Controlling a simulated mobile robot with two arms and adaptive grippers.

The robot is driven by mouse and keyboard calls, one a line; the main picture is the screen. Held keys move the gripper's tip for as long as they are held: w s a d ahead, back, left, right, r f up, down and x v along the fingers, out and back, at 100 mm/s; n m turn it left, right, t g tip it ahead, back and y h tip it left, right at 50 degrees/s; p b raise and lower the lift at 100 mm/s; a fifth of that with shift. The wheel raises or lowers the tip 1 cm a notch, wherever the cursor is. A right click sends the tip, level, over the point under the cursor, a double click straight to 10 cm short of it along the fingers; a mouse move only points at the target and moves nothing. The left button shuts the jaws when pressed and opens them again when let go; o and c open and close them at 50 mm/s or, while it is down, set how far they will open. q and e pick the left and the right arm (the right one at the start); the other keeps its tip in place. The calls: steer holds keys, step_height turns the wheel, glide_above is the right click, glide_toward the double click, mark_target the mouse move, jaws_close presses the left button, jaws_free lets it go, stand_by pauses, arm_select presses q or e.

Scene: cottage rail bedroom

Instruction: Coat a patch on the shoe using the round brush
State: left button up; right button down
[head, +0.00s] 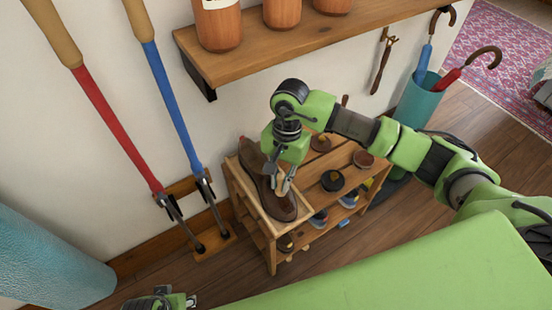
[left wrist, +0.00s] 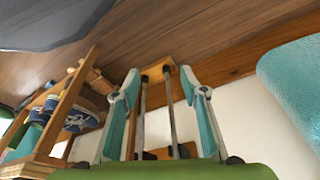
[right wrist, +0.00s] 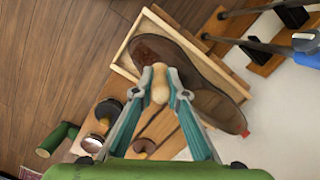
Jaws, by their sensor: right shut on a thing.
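A brown shoe (head: 281,205) lies in a shallow wooden tray (head: 233,173) on top of a small rack. In the right wrist view the shoe (right wrist: 218,108) has a rougher, reddish-brown area near one end. My right gripper (head: 281,186) is over the shoe, shut on the round brush (right wrist: 160,85), whose pale wooden handle shows between the fingertips. The bristles are hidden, so I cannot tell whether they touch the shoe. My left gripper (left wrist: 160,82) is open and empty, low at the bottom edge of the head view and away from the rack.
Round tins, one black (head: 332,181) and one brown (head: 363,159), sit on the rack beside the tray. A shelf (head: 300,45) with brown jars overhangs behind. Red and blue long-handled tools (head: 112,125) lean left. A teal umbrella stand (head: 416,100) stands right.

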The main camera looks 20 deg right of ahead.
mark_target(281, 176)
steer(key=shift+w+r, duration=0.1)
steer(key=shift+r, duration=0.15)
steer(key=shift+s+r+p, duration=0.25)
steer(key=shift+r+p, duration=0.1)
steer(key=shift+r, duration=0.3)
steer(key=shift+w+r+p, duration=0.1)
steer(key=shift+r+p, duration=0.35)
steer(key=shift+r, duration=0.35)
steer(key=shift+r+p, duration=0.6)
steer(key=shift+r, duration=0.65)
steer(key=shift+r+p, duration=0.4)
steer(key=shift+r, duration=0.45)
arm_select(q)
steer(key=s+f, duration=0.7)
steer(key=f, duration=0.4)
steer(key=shift+f+g, duration=0.25)
steer(key=shift+g, duration=0.15)
arm_select(e)
steer(key=shift+f, duration=0.1)
